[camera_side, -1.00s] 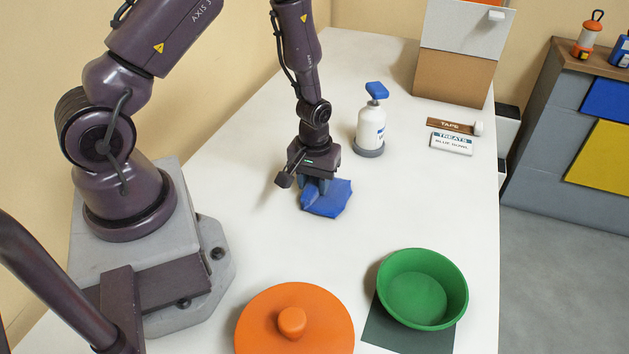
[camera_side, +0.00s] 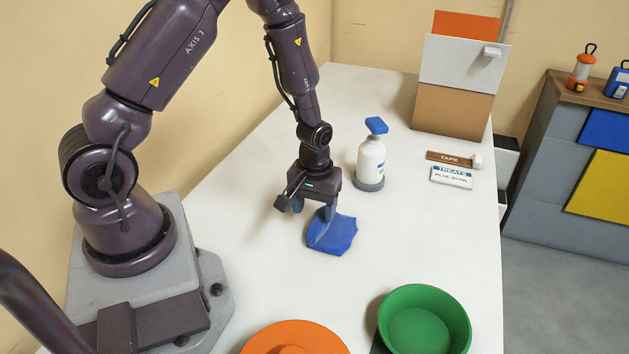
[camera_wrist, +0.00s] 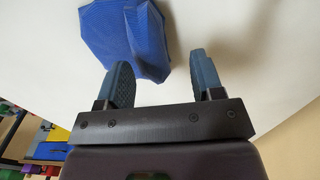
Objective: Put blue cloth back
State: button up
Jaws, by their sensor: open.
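The blue cloth (camera_side: 333,236) lies crumpled on the white table, with a raised fold at its left side. It also shows in the wrist view (camera_wrist: 122,35), at the top, with a raised part near the gap between my fingers. My gripper (camera_side: 314,208) is open, its fingers pointing down at the cloth's left and far edge. In the wrist view my gripper (camera_wrist: 160,65) has its two blue-grey fingers well apart, with nothing clamped. I cannot tell whether a finger touches the cloth.
A white spray bottle (camera_side: 371,160) with a blue head stands beyond the cloth. A green bowl (camera_side: 423,325) and an orange lid (camera_side: 294,338) are at the front. The table between cloth and bowl is clear.

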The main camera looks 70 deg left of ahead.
jog(key=s+d+r+m+t, duration=0.1)
jog(key=d+r+m, duration=0.1)
jog(key=r, duration=0.9)
jog(key=s+d+r+m+t, duration=0.1)
jog(key=d+r+m, duration=0.1)
jog(key=r, duration=0.8)
jog(key=s+d+r+m+t, duration=0.3)
jog(key=s+r+m, duration=0.2)
jog(key=s+r, duration=0.5)
jog(key=shift+s+d+t, duration=0.15)
jog(key=shift+d+t, duration=0.15)
